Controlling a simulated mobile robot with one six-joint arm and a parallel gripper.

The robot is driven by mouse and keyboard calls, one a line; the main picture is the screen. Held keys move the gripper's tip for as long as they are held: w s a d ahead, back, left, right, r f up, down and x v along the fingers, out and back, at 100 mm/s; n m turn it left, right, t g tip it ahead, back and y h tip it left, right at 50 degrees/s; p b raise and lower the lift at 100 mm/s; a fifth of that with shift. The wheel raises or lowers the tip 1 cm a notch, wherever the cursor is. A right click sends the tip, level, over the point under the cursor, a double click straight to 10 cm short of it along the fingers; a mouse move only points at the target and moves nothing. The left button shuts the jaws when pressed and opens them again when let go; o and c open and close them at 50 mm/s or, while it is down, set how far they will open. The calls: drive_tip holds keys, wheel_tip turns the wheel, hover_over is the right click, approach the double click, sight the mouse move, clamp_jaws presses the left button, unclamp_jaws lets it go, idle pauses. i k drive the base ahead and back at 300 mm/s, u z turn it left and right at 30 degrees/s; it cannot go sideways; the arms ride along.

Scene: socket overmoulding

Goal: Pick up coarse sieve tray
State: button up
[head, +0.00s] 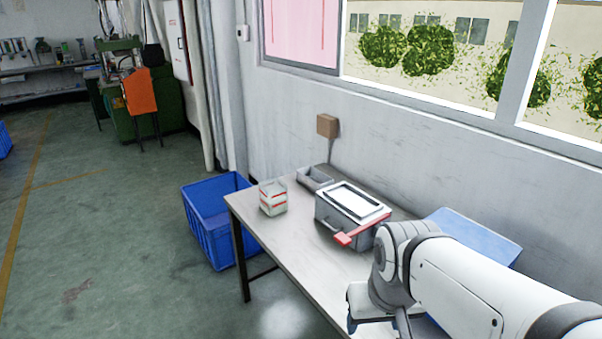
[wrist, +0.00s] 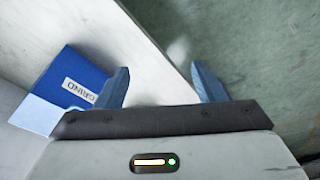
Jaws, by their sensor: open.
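My gripper (wrist: 159,68) is open in the wrist view, with two blue fingers spread apart and nothing between them. In the head view my arm reaches over the right end of the table, and its end is mostly hidden. I cannot clearly identify a coarse sieve tray. A grey box (head: 330,213) with a white framed top and a red handle (head: 362,230) stands on the table. A small grey open tray (head: 315,178) lies behind it. In the wrist view a blue bin (wrist: 72,72) labelled "GRIND" is left of the fingers, apart from them.
The pale table (head: 290,245) stands along the wall. A white and red carton (head: 272,197) is near its left end. A blue crate (head: 212,235) is on the floor beside it. A blue container (head: 475,235) is partly hidden behind my arm. The left floor is open.

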sight(311, 178)
drive_tip(key=k, duration=0.95)
drive_tip(key=u, duration=1.05)
drive_tip(key=i, duration=3.25)
drive_tip(key=z, duration=1.15)
drive_tip(key=i, duration=0.9)
drive_tip(key=z, duration=0.5)
drive_tip(key=k, duration=0.85)
drive_tip(key=z, duration=0.15)
